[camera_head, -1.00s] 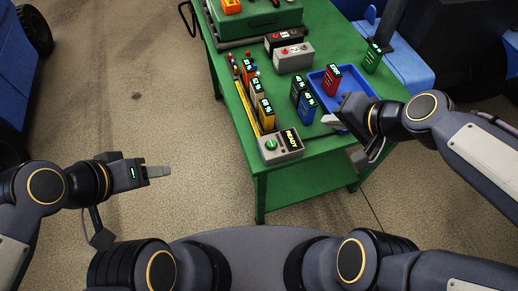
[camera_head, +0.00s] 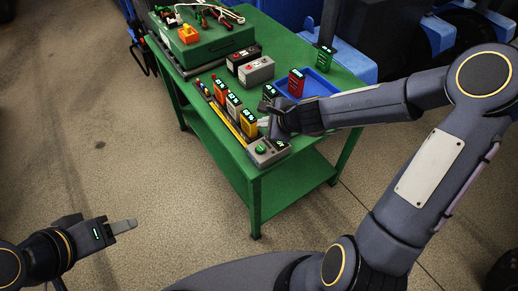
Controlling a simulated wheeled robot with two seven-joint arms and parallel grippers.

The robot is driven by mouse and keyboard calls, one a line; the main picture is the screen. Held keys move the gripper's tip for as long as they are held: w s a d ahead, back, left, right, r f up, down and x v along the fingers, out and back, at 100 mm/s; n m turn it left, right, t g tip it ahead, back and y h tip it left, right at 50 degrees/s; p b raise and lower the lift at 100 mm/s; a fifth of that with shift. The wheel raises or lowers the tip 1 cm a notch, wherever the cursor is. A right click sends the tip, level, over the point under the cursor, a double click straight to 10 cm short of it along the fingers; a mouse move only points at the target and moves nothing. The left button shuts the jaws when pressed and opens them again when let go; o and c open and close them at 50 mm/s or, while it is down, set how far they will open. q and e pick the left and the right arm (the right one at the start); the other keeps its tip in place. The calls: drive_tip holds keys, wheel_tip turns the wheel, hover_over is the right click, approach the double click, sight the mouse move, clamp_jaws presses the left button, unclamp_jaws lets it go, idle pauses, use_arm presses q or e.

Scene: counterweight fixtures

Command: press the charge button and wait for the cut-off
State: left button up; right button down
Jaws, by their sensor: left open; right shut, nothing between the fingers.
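The grey charger box (camera_head: 279,156) sits at the green table's near corner. Its round green button (camera_head: 261,149) is visible on top; the small display beside it is partly covered and I cannot read it. A row of upright battery packs, orange (camera_head: 221,91), white (camera_head: 234,105) and yellow (camera_head: 248,124), stands along the strip behind the box. My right gripper (camera_head: 266,123) is shut and empty, just behind and above the box, apart from the button as far as I can tell. My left gripper (camera_head: 126,226) is open and empty over the floor, left of the table.
A dark pack (camera_head: 270,92) stands behind my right gripper. A red pack (camera_head: 296,83) stands at the blue tray (camera_head: 318,84). A green pack (camera_head: 325,58) is at the far right edge. Grey (camera_head: 257,71) and black (camera_head: 243,59) batteries and a green case (camera_head: 207,45) stand farther back.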

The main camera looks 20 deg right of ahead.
sight(264, 150)
wheel_tip(264, 150, down, 9)
drive_tip(key=b, duration=0.8)
drive_tip(key=shift+r+b, duration=0.1)
drive_tip(key=shift+b, duration=0.25)
idle(1.5)
drive_tip(key=shift+f+b, duration=0.4)
drive_tip(key=shift+b, duration=0.05)
drive_tip(key=shift+f+b, duration=0.55)
idle(0.7)
drive_tip(key=shift+r, duration=0.1)
drive_tip(key=shift+r+p, duration=0.85)
drive_tip(key=shift+p, duration=0.05)
